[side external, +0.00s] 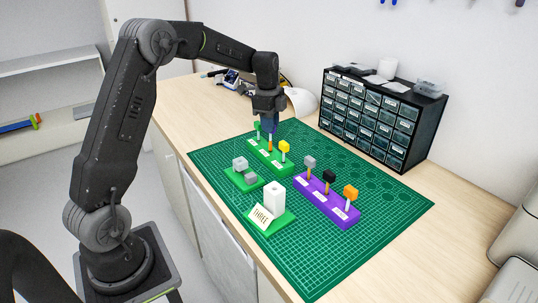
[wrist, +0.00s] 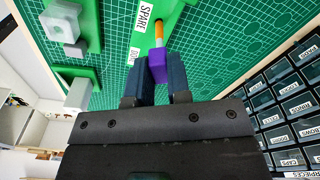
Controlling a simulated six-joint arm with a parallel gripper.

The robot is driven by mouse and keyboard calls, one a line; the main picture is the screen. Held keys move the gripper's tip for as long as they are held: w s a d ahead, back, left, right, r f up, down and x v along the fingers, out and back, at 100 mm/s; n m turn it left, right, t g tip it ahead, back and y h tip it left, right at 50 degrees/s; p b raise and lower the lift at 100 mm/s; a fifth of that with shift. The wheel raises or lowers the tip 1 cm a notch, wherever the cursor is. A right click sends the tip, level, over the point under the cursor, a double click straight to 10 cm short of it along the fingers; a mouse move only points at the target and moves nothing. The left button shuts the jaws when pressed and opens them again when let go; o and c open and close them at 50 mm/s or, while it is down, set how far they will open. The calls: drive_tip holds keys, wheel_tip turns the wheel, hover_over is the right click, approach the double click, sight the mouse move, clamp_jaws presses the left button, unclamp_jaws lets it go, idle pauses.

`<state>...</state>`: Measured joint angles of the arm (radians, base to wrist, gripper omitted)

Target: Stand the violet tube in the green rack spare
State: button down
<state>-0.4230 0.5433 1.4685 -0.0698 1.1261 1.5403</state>
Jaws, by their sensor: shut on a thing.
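My gripper (side external: 268,122) is shut on the violet tube, above the green rack (side external: 268,159) in the side view. In the wrist view, the fingers (wrist: 160,72) pinch the tube's violet cap (wrist: 158,62), and its orange stem (wrist: 159,33) points away from the gripper. The stem shows against the green rack (wrist: 170,12) near a "SPARE" label (wrist: 146,14). I cannot tell whether the stem's tip is in a hole. A green-capped tube (side external: 257,127) and a yellow-capped tube (side external: 284,146) stand in this rack.
A purple rack (side external: 326,203) holds grey-, black- and orange-capped tubes. A green base with grey blocks (side external: 240,165) and a white block by a "THREE" sign (side external: 262,217) stand nearby. A drawer cabinet (side external: 375,115) stands behind. The right part of the mat (side external: 395,205) is clear.

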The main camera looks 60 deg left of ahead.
drive_tip(key=shift+f, duration=1.2)
drive_tip(key=c, duration=1)
unclamp_jaws()
wheel_tip(320, 180, up, 14)
drive_tip(key=shift+s+a, duration=0.2)
drive_tip(key=shift+a, duration=0.2)
drive_tip(key=shift+f, duration=0.1)
